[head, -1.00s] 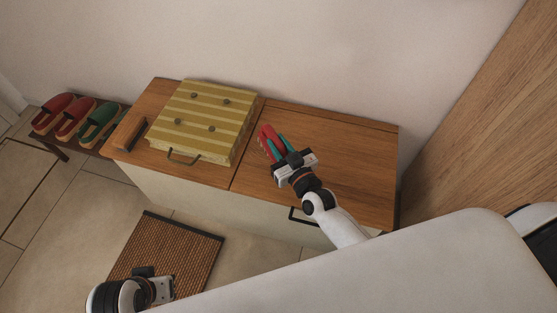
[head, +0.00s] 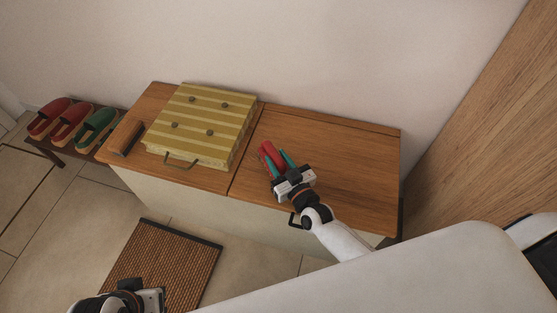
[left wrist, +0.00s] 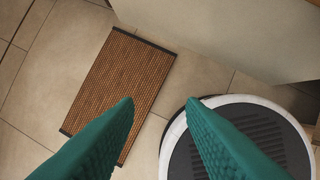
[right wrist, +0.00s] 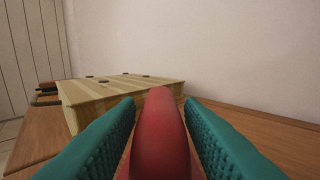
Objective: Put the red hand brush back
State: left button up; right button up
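The red hand brush (head: 269,155) is over the right half of the wooden cabinet top, between the teal fingers of my right gripper (head: 278,163). In the right wrist view its red, rounded body (right wrist: 160,135) fills the gap between the fingers and points away from me; its underside is hidden. The right gripper is shut on it. My left gripper (head: 150,300) hangs low at the bottom left, over the floor near the woven mat. In the left wrist view its fingers (left wrist: 160,105) are apart with nothing between them.
A yellow striped box (head: 235,133) stands on the cabinet (head: 350,165), left of the brush. A brown block-like item (head: 126,137) lies at the cabinet's left end. Slippers (head: 96,127) sit on a low rack further left. A woven mat (head: 180,255) lies on the floor. The right cabinet top is clear.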

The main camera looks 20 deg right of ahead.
jog(key=shift+o, duration=0.8)
jog(key=shift+r, duration=0.1)
